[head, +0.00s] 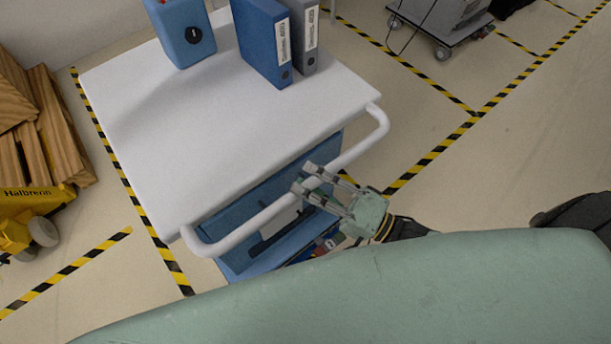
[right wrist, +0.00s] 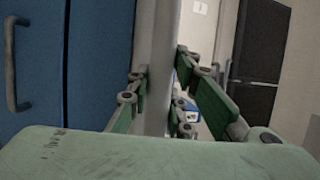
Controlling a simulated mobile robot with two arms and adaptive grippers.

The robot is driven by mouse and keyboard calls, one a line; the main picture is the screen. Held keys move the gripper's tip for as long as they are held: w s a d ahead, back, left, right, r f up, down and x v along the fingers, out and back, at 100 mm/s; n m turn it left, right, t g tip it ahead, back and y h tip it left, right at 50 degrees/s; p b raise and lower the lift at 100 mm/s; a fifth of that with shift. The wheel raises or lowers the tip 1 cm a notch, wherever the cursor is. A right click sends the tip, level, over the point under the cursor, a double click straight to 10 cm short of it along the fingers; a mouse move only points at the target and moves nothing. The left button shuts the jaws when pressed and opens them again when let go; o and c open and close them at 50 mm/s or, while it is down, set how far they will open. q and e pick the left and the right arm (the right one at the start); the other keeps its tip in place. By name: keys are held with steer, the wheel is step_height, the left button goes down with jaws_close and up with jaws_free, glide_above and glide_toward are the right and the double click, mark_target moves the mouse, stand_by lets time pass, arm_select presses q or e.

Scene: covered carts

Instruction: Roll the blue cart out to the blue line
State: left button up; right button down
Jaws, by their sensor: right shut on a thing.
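The cart has a white top (head: 215,130), a blue body (head: 240,222) below it, and a white push handle (head: 240,233) along its near side. My right gripper (head: 312,182) is shut on this handle, right of its middle. In the right wrist view, the handle (right wrist: 159,50) runs upright between the fingers of my right gripper (right wrist: 158,100). The blue front (right wrist: 100,60) with a dark pull stands to its left. My left gripper is not in view. I see no blue line on the floor; the visible floor lines are yellow and black.
A blue container (head: 183,40), a blue binder (head: 262,45) and a grey binder (head: 304,30) stand on the cart top. Wooden pieces (head: 55,125) and a yellow wheeled carrier (head: 30,215) are at left. A grey wheeled cart (head: 450,20) stands at the back right. Floor at right is partly clear.

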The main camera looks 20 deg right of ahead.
steer(key=c, duration=2)
jaws_free()
steer(key=shift+d, duration=0.1)
steer(key=o, duration=0.4)
steer(key=shift+w+a+f, duration=0.1)
steer(key=shift+w+a, duration=0.15)
steer(key=shift+w, duration=0.15)
steer(key=shift+o, duration=0.2)
steer(key=shift+s+d, duration=0.15)
steer(key=shift+s, duration=0.05)
steer(key=v, duration=1.1)
steer(key=shift+s+d, duration=0.25)
steer(key=shift+s, duration=0.05)
steer(key=shift+f, duration=0.1)
